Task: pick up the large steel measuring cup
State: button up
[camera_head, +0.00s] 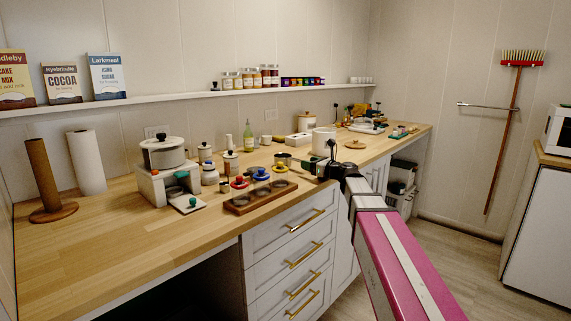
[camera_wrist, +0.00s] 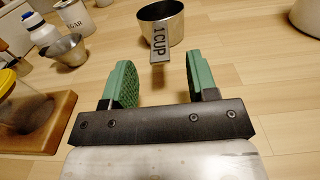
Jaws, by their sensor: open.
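The large steel measuring cup (camera_wrist: 164,27) stands upright on the wooden counter at the top middle of the wrist view. Its flat handle (camera_wrist: 160,50), marked "1 CUP", points toward my gripper. My gripper (camera_wrist: 162,72) is open and empty. Its two green-padded fingers stand on either side of the line of the handle, short of the cup body. The cup also shows in the head view as a small steel shape (camera_head: 283,159), left of my gripper (camera_head: 328,162). In that view my arm reaches in from the lower right.
A smaller steel cup (camera_wrist: 63,51) stands to the left, near a white-and-blue bottle (camera_wrist: 41,28) and a sugar canister (camera_wrist: 76,17). A wooden board (camera_wrist: 43,117) with jars lies at the left edge.

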aim_at(290, 158)
jog(key=x, duration=0.6)
jog(key=shift+c, duration=0.3)
grip_shut()
